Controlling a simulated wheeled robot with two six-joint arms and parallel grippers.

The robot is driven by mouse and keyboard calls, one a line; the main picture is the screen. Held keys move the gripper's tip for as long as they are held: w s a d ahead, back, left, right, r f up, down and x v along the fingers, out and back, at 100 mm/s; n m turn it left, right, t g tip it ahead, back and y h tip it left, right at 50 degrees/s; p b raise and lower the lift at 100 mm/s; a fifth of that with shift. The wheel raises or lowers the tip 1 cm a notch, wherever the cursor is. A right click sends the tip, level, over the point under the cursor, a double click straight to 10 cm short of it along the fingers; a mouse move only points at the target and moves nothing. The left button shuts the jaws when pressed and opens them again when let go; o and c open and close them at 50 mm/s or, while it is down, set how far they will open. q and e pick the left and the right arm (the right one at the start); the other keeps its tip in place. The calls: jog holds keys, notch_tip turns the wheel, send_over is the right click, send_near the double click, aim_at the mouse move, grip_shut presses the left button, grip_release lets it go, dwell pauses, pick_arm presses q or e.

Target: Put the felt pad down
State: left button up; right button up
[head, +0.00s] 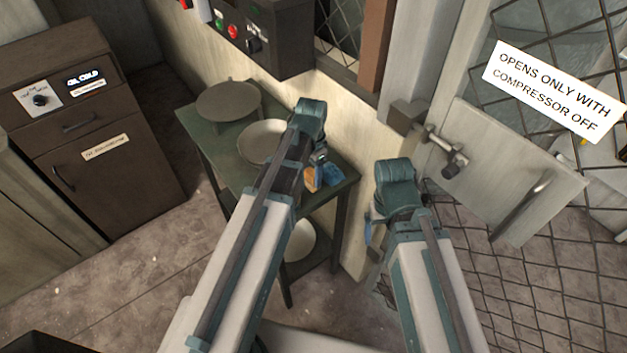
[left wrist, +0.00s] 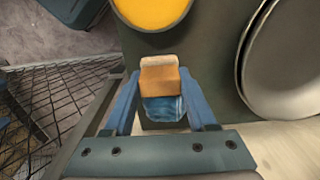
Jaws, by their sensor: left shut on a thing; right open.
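The felt pad (left wrist: 160,82), a tan and orange block with a blue lower part, sits between the blue fingers of my left gripper (left wrist: 163,100). My left gripper is shut on it. In the head view the orange part of the pad (head: 311,180) shows beside the left gripper (head: 322,177), over the right part of the green table (head: 205,140). I cannot tell whether the pad touches the tabletop. My right gripper (head: 370,235) is open, right of the table; its fingers are mostly hidden by its wrist.
A pale bowl (head: 258,140) and a round grey disc (head: 228,100) are on the table. In the left wrist view a yellow-filled round container (left wrist: 152,12) lies just beyond the pad. Another pale bowl (head: 301,240) is on the lower shelf. A wire mesh door (head: 500,235) stands at right.

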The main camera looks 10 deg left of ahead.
aim_at(312, 172)
pick_arm(q)
jog(key=shift+f, duration=0.55)
jog(key=shift+r, duration=0.15)
pick_arm(e)
jog(key=shift+d+f, duration=0.1)
jog(key=shift+f, duration=0.35)
pick_arm(q)
jog(key=o, duration=1.4)
pick_arm(e)
jog(key=shift+f, duration=0.15)
pick_arm(q)
notch_tip(312, 172, up, 12)
jog(key=p, duration=1.2)
pick_arm(e)
notch_tip(312, 172, up, 12)
jog(key=shift+r, duration=0.2)
jog(key=shift+f, duration=0.15)
pick_arm(q)
notch_tip(312, 172, down, 12)
jog(key=b, duration=1.2)
pick_arm(e)
notch_tip(312, 172, down, 12)
